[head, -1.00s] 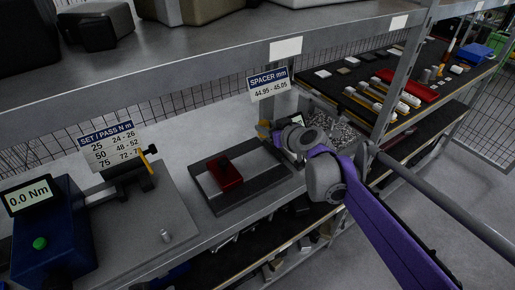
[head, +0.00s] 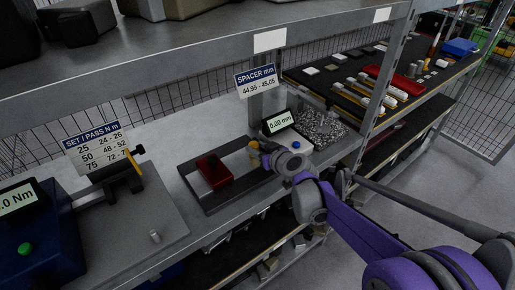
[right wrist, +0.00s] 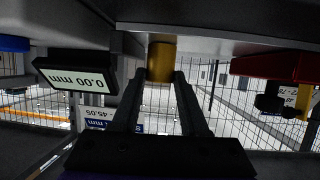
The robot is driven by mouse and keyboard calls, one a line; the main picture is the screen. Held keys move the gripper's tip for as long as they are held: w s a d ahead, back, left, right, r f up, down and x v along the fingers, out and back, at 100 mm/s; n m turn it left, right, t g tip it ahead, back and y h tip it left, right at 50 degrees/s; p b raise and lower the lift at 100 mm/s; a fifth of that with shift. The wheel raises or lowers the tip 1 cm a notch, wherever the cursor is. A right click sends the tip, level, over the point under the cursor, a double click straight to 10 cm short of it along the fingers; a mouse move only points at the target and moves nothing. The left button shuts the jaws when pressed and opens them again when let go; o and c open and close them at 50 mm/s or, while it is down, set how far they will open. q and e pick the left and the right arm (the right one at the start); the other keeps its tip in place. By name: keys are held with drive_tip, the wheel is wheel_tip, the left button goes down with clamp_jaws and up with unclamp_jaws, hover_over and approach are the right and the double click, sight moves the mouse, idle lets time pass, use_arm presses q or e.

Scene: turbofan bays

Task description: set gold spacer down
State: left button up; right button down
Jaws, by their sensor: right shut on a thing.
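The gold spacer (right wrist: 161,62) is a short upright cylinder between the fingertips of my right gripper (right wrist: 160,80), which is shut on it. In the head view the spacer (head: 252,145) is small and partly hidden by my right gripper (head: 259,153), at the right end of the dark grey tray (head: 229,201). The grey surface lies close to the spacer's end in the wrist view; I cannot tell whether they touch. My left gripper is not in view.
A red block (head: 214,172) sits on the tray left of my right gripper. A gauge (head: 279,122) reading 0.00 mm stands just behind it, under a spacer sign (head: 256,80). A torque rig (head: 122,220) is to the left. A shelf (head: 200,75) hangs above.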

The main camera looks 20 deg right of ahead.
drive_tip(key=shift+c, duration=2.1)
unclamp_jaws()
drive_tip(key=shift+f, duration=0.1)
drive_tip(key=shift+r, duration=0.2)
drive_tip(key=p+v, duration=0.1)
drive_tip(key=v, duration=1.1)
drive_tip(key=s+a+f+g, duration=0.4)
drive_tip(key=s+a+f, duration=0.15)
drive_tip(key=s, duration=0.45)
drive_tip(key=s+d+f+m+g+h, duration=0.1)
drive_tip(key=s+f+g, duration=0.1)
drive_tip(key=s, duration=0.4)
drive_tip(key=s+d+f+m+g+h, duration=0.1)
drive_tip(key=s+f+m+h, duration=0.1)
drive_tip(key=s+f, duration=0.3)
drive_tip(key=shift+s+g+h, duration=0.3)
drive_tip(key=shift+s+g, duration=0.1)
drive_tip(key=shift+s, duration=0.6)
